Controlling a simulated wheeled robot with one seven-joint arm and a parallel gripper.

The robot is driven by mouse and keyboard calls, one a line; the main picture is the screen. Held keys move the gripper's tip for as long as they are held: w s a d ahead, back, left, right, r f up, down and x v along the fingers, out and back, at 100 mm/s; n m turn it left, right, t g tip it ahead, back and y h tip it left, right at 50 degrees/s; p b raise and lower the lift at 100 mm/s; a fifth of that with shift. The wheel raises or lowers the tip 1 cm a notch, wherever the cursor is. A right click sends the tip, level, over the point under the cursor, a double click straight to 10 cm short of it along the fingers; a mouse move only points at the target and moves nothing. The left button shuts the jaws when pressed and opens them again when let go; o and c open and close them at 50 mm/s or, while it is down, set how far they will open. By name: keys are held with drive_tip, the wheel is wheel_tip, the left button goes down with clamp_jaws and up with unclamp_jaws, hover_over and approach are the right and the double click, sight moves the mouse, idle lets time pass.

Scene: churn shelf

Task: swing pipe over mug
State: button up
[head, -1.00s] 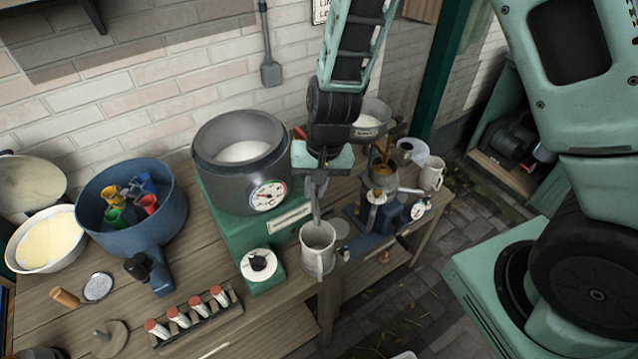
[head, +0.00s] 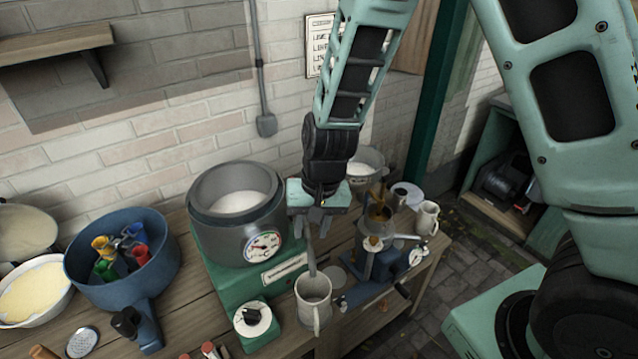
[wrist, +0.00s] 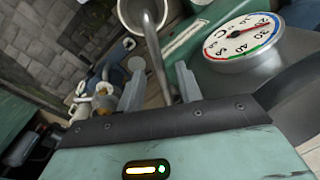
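The grey metal pipe (head: 311,262) slants down below my gripper, and its lower end shows at the mouth of the grey mug (head: 314,301). In the wrist view the pipe (wrist: 155,62) runs between the two fingers, with a gap on each side, towards the mug (wrist: 143,13) at the top edge. My gripper (head: 311,232) is open and above the mug, beside the pot. It shows in the wrist view with its fingers apart (wrist: 159,86). The pipe's upper end is hidden by the gripper body. The mug stands upright.
A big grey pot (head: 237,208) with a dial sits on a green base left of my gripper. A grinder-like blue device (head: 383,264) stands close on the right, with a pale jug (head: 427,217) beyond. A blue pan (head: 125,275) holds coloured pieces at left.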

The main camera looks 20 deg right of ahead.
wheel_tip(320, 180, up, 14)
drive_tip(key=d+b, duration=0.1)
drive_tip(key=d, duration=0.1)
drive_tip(key=shift+s+r, duration=0.15)
drive_tip(key=shift+s, duration=0.15)
drive_tip(key=s+a+f+n+b, duration=0.1)
drive_tip(key=s+f+n+b, duration=0.1)
drive_tip(key=s, duration=0.4)
drive_tip(key=s+a+f+n+b, duration=0.2)
drive_tip(key=s+f+n+b, duration=0.1)
drive_tip(key=s+f+n, duration=0.1)
drive_tip(key=s+a+f+n+h+b, duration=0.1)
drive_tip(key=s+f+n+b, duration=0.2)
drive_tip(key=s, duration=0.6)
drive_tip(key=shift+a+n, duration=0.4)
drive_tip(key=shift+n, duration=0.5)
drive_tip(key=shift+f, duration=0.2)
idle(1.1)
